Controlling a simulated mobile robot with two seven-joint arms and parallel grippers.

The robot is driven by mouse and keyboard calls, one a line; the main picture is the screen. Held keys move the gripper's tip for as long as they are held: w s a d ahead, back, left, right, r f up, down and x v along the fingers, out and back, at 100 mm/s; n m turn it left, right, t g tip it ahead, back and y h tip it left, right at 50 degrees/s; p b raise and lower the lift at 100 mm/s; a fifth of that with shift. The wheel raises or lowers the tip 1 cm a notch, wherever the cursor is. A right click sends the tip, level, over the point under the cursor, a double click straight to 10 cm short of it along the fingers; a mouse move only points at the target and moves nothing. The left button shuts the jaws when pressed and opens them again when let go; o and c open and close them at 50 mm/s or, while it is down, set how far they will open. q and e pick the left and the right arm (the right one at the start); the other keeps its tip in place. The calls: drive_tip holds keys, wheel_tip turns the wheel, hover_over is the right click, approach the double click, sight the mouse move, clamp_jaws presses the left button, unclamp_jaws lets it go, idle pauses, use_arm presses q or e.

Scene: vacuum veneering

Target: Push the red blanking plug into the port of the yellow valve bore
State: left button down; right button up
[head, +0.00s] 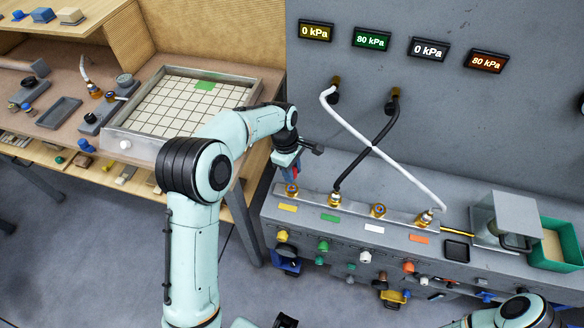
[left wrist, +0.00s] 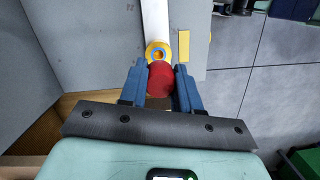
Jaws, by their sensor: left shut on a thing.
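My left gripper (head: 291,176) is above the yellow valve bore (head: 293,191) at the left end of the silver manifold. In the left wrist view, its blue fingers (left wrist: 160,86) are shut on the red blanking plug (left wrist: 159,79). A yellow label (head: 287,208) lies in front of the bore. My right gripper does not show.
A black hose (head: 366,151) and a white hose (head: 390,165) cross between the wall ports and the manifold, right of my gripper. The white-labelled bore (head: 378,210) has no hose. A gridded tray (head: 247,85) stands on the left bench. Coloured knobs line the console front.

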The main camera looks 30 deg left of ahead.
use_arm(q)
drive_tip(key=shift+f+b, duration=0.8)
drive_tip(key=shift+f, duration=1.3)
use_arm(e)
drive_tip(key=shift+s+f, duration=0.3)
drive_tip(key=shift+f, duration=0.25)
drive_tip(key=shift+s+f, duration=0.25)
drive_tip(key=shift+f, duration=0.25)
use_arm(q)
drive_tip(key=shift+p, duration=0.5)
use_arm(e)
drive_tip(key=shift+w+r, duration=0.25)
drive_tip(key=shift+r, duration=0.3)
use_arm(q)
drive_tip(key=shift+f+b, duration=0.5)
drive_tip(key=shift+f, duration=0.8)
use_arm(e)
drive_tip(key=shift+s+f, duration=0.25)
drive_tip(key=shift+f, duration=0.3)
use_arm(q)
drive_tip(key=c, duration=0.7)
unclamp_jaws()
